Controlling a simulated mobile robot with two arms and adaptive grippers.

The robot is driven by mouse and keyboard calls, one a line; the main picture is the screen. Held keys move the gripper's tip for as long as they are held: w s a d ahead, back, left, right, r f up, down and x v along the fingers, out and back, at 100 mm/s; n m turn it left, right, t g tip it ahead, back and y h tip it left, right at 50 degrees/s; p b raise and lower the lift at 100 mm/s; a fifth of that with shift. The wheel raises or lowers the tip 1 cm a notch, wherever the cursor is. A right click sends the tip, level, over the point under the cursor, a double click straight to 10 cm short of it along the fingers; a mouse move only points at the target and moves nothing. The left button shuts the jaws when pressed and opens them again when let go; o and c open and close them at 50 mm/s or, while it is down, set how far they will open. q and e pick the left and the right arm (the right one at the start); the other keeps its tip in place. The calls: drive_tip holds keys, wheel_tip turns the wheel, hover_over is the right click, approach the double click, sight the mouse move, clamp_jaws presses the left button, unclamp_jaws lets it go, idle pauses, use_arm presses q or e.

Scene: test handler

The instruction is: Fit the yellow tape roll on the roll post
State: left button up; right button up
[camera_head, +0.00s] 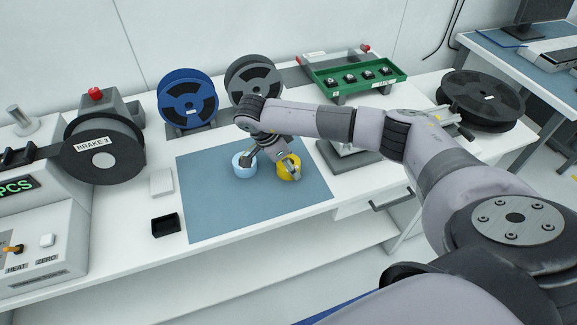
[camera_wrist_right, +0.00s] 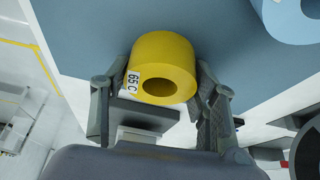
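The yellow tape roll (camera_head: 291,172) is at the right part of the blue mat, marked "65 C" in the right wrist view (camera_wrist_right: 168,72). My right gripper (camera_head: 268,165) is low over the mat; its fingers (camera_wrist_right: 163,82) stand on either side of the yellow roll. The fingers look open, and any contact is unclear. A light blue roll (camera_head: 243,170) lies to the left, close to one finger. A short grey post (camera_head: 20,115) stands at the far left; I cannot tell whether it is the roll post. My left gripper is not in view.
The blue mat (camera_head: 215,215) is mostly clear at the front. A black bin (camera_head: 165,225) and white block (camera_head: 161,182) stand left of it. A brake reel (camera_head: 103,160), blue reel (camera_head: 187,98) and green tray (camera_head: 355,85) stand around it. My right arm crosses the right side.

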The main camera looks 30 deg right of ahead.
drive_tip(key=c, duration=0.6)
drive_tip(key=shift+c, duration=0.5)
drive_tip(key=shift+r, duration=0.15)
